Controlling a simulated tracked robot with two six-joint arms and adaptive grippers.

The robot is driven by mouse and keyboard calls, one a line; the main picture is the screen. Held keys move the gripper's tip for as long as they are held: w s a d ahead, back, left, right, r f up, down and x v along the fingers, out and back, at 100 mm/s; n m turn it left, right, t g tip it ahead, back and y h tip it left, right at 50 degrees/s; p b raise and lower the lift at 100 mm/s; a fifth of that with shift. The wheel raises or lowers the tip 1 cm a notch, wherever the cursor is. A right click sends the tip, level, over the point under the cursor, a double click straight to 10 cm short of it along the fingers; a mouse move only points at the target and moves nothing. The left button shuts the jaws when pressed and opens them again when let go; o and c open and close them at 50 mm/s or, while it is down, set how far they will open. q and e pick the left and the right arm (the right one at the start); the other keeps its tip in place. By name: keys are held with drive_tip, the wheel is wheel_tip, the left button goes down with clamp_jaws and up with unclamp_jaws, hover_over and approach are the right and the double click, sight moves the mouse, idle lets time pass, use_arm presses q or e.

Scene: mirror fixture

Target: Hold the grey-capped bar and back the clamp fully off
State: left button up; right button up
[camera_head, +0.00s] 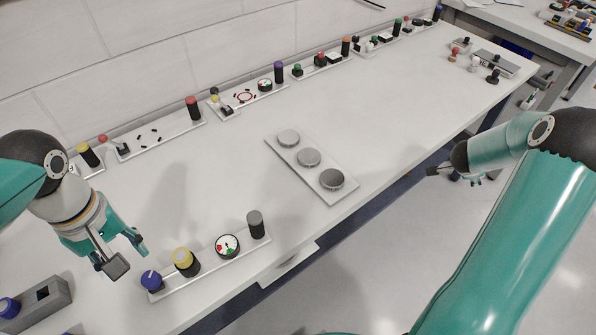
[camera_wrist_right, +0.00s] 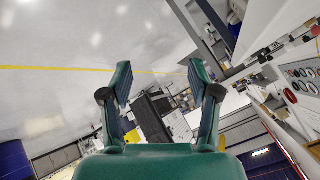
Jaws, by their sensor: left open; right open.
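A light plate (camera_head: 210,266) lies near the front edge of the table. The grey-capped bar (camera_head: 256,224), a dark upright post, stands at its right end. A round dial (camera_head: 227,246) with red and green marks, a yellow-ringed dark post (camera_head: 185,261) and a blue knob (camera_head: 151,280) stand along it. I cannot tell which part is the clamp. My left gripper (camera_head: 128,256) is open and empty, above the table just left of the blue knob. My right gripper (camera_head: 452,175) is open and empty, off the table's front edge, far from the plate; its spread fingers show in the right wrist view (camera_wrist_right: 160,88).
A plate with three grey discs (camera_head: 309,157) lies mid-table. Several plates with coloured posts and knobs line the wall, one with a red-capped post (camera_head: 193,107). A grey block (camera_head: 42,296) with a slot sits at front left.

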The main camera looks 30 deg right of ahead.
drive_tip(key=s+d+r+m+t+h, duration=0.2)
drive_tip(key=d+r+m, duration=0.1)
drive_tip(key=r, duration=1.2)
drive_tip(key=s+d+r+m+t+h, duration=0.1)
drive_tip(key=s+d+r+m+h, duration=0.15)
drive_tip(key=r, duration=1.35)
drive_tip(key=w+a+r+t, duration=0.5)
drive_tip(key=w+a+r, duration=0.1)
drive_tip(key=r, duration=0.5)
drive_tip(key=w+a+f+n+t+y, duration=0.3)
drive_tip(key=w+a+n+t+y, duration=0.35)
drive_tip(key=w+a, duration=0.75)
drive_tip(key=w+a+f+n+g+y, duration=0.25)
drive_tip(key=w+a+y, duration=0.2)
drive_tip(key=a, duration=0.35)
drive_tip(key=w+a+f+n+g+y, duration=0.1)
drive_tip(key=w+a+f+n+y, duration=0.3)
drive_tip(key=a, duration=0.4)
drive_tip(key=n+g+h, duration=0.1)
drive_tip(key=n+g, duration=0.7)
drive_tip(key=g, duration=0.4)
hover_over(256, 229)
drive_tip(key=w, duration=0.1)
wheel_tip(256, 229, down, 12)
wheel_tip(256, 229, down, 16)
drive_tip(key=shift+w+d+f, duration=0.1)
drive_tip(key=shift+d+f, duration=0.05)
drive_tip(key=shift+f, duration=0.1)
